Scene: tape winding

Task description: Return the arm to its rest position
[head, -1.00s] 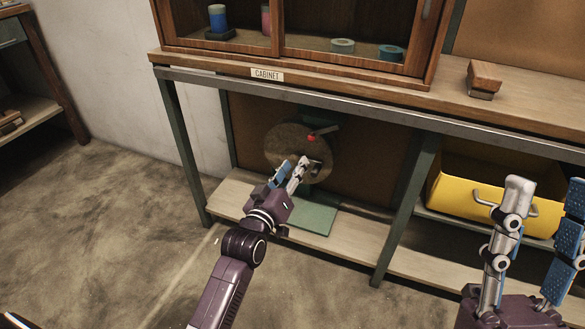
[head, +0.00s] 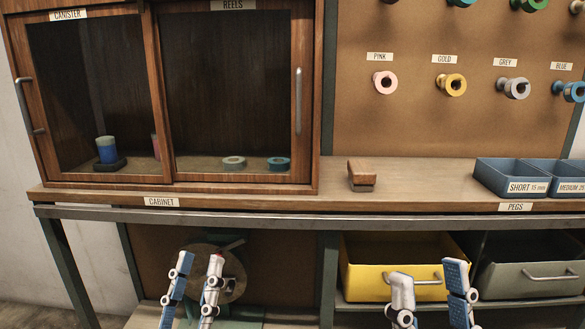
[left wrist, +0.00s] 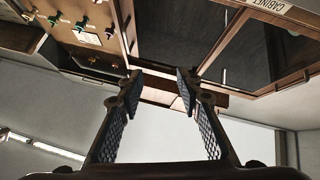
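My left gripper (head: 198,262) points up at the lower left of the head view, in front of the bench. Its two fingers are apart with nothing between them. The left wrist view also shows the open, empty fingers (left wrist: 158,85). My right gripper (head: 428,274) points up at the lower right, in front of the yellow drawer (head: 365,262). Its fingers are apart and empty. Behind the left gripper, on the under-shelf, stands a round brown disc (head: 232,275), partly hidden by the fingers.
The wooden cabinet (head: 308,120) stands on the bench (head: 420,195), holding a blue canister (head: 107,149) and two tape reels (head: 234,162). A wooden block (head: 361,174) and blue bins (head: 510,172) sit to the right. Reels hang on the pegboard (head: 400,125).

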